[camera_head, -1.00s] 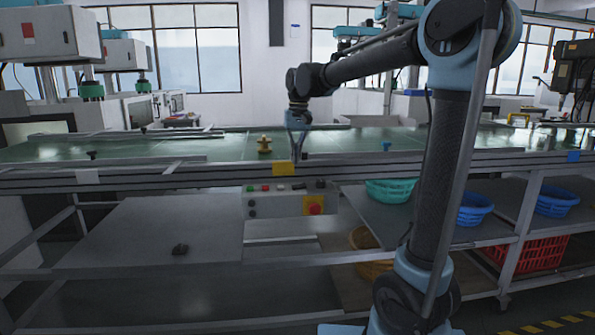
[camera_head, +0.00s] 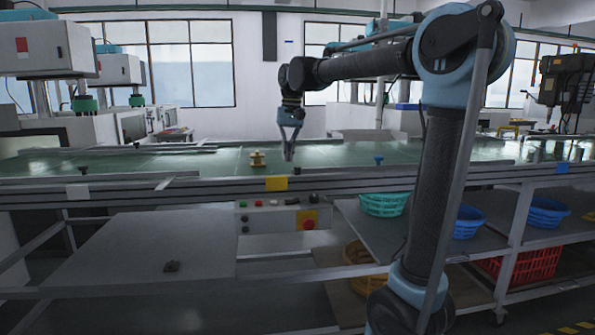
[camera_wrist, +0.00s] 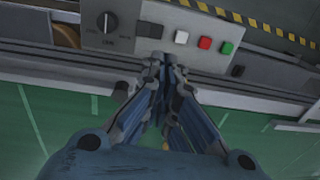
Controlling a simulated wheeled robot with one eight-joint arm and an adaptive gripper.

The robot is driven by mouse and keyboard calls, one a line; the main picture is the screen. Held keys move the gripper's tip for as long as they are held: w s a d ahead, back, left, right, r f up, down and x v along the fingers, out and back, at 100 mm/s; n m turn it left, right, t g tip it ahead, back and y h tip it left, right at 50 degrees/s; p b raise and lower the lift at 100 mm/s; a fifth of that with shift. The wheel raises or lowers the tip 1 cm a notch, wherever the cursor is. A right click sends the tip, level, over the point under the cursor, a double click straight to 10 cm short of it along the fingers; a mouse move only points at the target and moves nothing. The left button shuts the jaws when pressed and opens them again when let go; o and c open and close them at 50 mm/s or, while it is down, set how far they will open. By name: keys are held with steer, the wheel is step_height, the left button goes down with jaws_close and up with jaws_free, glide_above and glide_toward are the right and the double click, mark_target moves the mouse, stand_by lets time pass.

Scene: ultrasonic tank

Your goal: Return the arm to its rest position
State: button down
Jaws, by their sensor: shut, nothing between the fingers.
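My gripper (camera_head: 288,153) hangs at the end of my raised arm, fingers pointing down, above the near part of the green table (camera_head: 220,160). Its fingers are together with nothing between them. In the wrist view the shut gripper (camera_wrist: 162,65) shows in the middle, over the green surface and the table's front rail.
A control panel (camera_head: 275,217) with buttons is mounted under the table's front edge. Blue baskets (camera_head: 467,222), a teal basket (camera_head: 385,204) and a red crate (camera_head: 520,264) sit on lower shelves at right. White machines (camera_head: 45,48) stand at left. Air above the table is clear.

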steer(key=s+d+f+m+t, duration=0.1)
steer(key=s+d+f, duration=0.45)
steer(key=d, duration=0.45)
steer(key=s+d+f, duration=0.5)
steer(key=s+d, duration=0.1)
steer(key=d, duration=0.3)
steer(key=s+d+f, duration=0.5)
steer(key=s+f, duration=0.2)
steer(key=f, duration=0.2)
steer(key=s+d+f+m+t, duration=0.1)
steer(key=s+d+f, duration=0.4)
steer(key=f, duration=0.4)
steer(key=shift+s+d+f+h, duration=0.3)
steer(key=shift+s+h, duration=0.1)
steer(key=shift+s, duration=0.5)
steer(key=shift+w+f, duration=0.2)
steer(key=shift+w, duration=0.25)
